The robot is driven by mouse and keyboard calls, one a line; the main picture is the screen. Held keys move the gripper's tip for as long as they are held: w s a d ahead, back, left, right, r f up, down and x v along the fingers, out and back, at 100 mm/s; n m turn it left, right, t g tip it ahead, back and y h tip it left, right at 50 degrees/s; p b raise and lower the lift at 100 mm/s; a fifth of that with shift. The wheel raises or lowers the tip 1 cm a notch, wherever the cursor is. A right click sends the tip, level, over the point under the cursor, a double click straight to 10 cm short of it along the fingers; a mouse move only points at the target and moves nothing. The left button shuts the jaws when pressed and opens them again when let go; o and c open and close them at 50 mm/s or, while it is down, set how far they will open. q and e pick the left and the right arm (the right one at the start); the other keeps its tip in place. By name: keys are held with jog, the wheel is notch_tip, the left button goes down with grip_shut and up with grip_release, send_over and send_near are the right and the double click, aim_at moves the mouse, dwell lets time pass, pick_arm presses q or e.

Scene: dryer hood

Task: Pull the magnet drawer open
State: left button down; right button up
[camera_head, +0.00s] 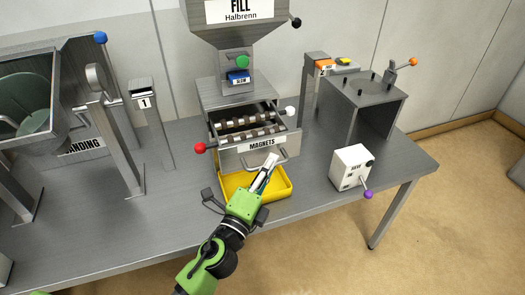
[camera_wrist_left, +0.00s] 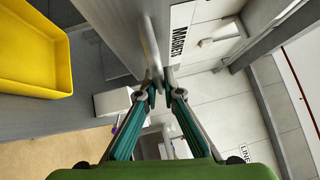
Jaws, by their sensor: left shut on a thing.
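The magnet drawer (camera_head: 232,160) is a grey metal drawer labelled "MAGNETS" in the machine under the hopper. It stands partly out, with several shiny rods showing inside. Its front also shows in the wrist view (camera_wrist_left: 120,25). A bar handle (camera_head: 284,156) runs across its front. My left gripper (camera_head: 271,160) reaches up from the front and is shut on the handle. In the left wrist view, the fingertips (camera_wrist_left: 164,86) close around the end of the handle bar (camera_wrist_left: 151,50). The fingers partly hide the handle. My right gripper is not in view.
A yellow tray (camera_head: 283,192) sits on the table (camera_head: 330,221) below the drawer. A red-knobbed lever (camera_head: 199,148) is left of the drawer and a white knob (camera_head: 291,110) is right. A white box with a purple-knobbed lever (camera_head: 350,167) stands to the right.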

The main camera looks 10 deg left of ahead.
pick_arm(q)
jog(key=shift+s+d, duration=0.55)
jog(key=shift+s, duration=0.3)
jog(key=c, duration=2.2)
grip_release()
jog(key=shift+o, duration=0.2)
jog(key=v, duration=0.7)
jog(key=shift+s, duration=0.25)
jog(key=shift+a, duration=0.1)
